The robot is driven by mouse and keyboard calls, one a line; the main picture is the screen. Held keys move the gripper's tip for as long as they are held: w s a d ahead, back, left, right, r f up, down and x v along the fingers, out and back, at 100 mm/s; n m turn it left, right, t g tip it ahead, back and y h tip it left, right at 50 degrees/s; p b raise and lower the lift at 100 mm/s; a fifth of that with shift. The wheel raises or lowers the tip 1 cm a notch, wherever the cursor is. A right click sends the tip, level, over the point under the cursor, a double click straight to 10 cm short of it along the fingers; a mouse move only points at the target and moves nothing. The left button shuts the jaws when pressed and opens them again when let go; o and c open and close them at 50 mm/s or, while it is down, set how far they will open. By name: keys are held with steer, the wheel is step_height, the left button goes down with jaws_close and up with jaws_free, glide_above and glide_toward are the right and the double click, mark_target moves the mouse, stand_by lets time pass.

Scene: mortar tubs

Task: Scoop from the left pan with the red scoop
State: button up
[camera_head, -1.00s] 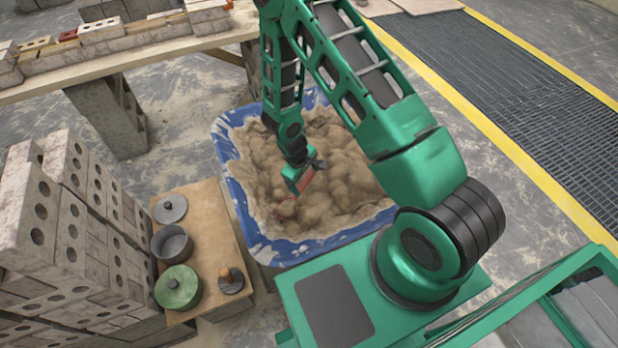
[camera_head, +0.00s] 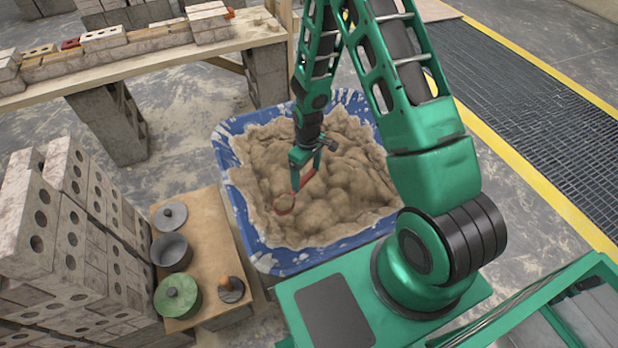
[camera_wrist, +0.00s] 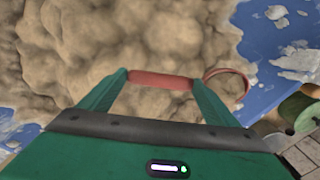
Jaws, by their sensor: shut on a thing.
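My gripper (camera_head: 306,172) is over the mortar in the blue tub, its fingers closed on the handle of the red scoop (camera_head: 284,203). In the wrist view the red handle (camera_wrist: 160,80) lies across between both fingertips, and the scoop's round rim (camera_wrist: 228,72) is to the right. The rim frames a mortar-coloured inside; I cannot tell whether the scoop holds mortar or touches the heap. On a wooden board stand an open grey pan (camera_head: 172,252) and a green lidded pan (camera_head: 178,297), one in front of the other. The green pan's inside is hidden.
The blue tub (camera_head: 228,168) is heaped with lumpy mortar (camera_head: 345,180). A grey lid (camera_head: 171,216) and a wooden-knobbed lid (camera_head: 231,290) lie on the board (camera_head: 205,212). Stacked bricks (camera_head: 75,240) rise left of it. A plank bench (camera_head: 150,62) stands behind.

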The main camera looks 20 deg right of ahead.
steer(key=shift+w+d+r, duration=0.1)
steer(key=shift+d+r, duration=0.05)
steer(key=shift+r, duration=1.25)
steer(key=shift+w+d+r, duration=0.1)
steer(key=shift+d+r, duration=0.05)
steer(key=shift+r, duration=1.25)
